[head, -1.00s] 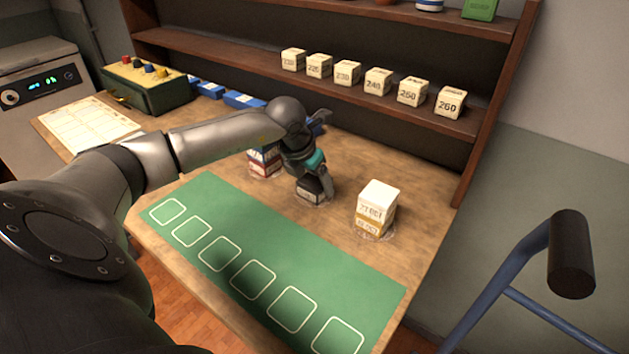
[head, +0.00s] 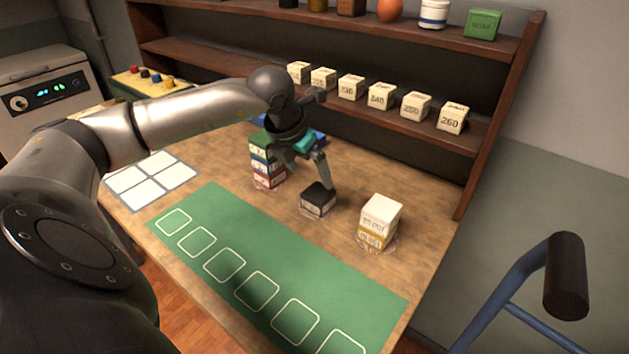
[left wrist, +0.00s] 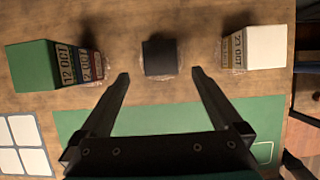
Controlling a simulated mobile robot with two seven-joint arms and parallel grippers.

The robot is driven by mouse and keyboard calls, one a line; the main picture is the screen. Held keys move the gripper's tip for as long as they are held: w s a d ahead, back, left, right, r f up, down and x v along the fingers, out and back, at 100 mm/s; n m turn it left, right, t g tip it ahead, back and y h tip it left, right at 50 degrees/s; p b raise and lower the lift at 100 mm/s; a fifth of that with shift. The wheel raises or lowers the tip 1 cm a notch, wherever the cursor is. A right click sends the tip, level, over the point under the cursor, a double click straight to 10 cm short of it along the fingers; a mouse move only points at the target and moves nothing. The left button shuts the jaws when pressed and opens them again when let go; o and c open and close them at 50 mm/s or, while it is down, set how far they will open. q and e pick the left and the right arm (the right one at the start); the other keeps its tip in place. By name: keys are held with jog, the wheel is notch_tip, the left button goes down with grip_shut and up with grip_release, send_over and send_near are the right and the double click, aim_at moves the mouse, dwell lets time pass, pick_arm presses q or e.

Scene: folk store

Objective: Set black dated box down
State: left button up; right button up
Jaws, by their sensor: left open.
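The black dated box (head: 318,199) stands on the wooden table between two stacks, with its dark top showing in the left wrist view (left wrist: 160,56). My left gripper (head: 301,172) is open and empty, above and just behind the box in the head view. In the left wrist view its two fingers (left wrist: 160,73) are spread wide, with the box between and beyond their tips, apart from both. My right gripper is in neither view.
A stack with a green box (head: 259,145) on top stands left of the black box. A stack with a white box (head: 382,209) on top stands right. A green mat (head: 225,232) with empty outlined squares lies in front. Shelves (head: 400,130) hold several dated cubes behind.

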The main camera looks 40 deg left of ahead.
pick_arm(q)
jog(key=v, duration=0.2)
jog(key=shift+s+r, duration=0.15)
jog(key=shift+r, duration=0.25)
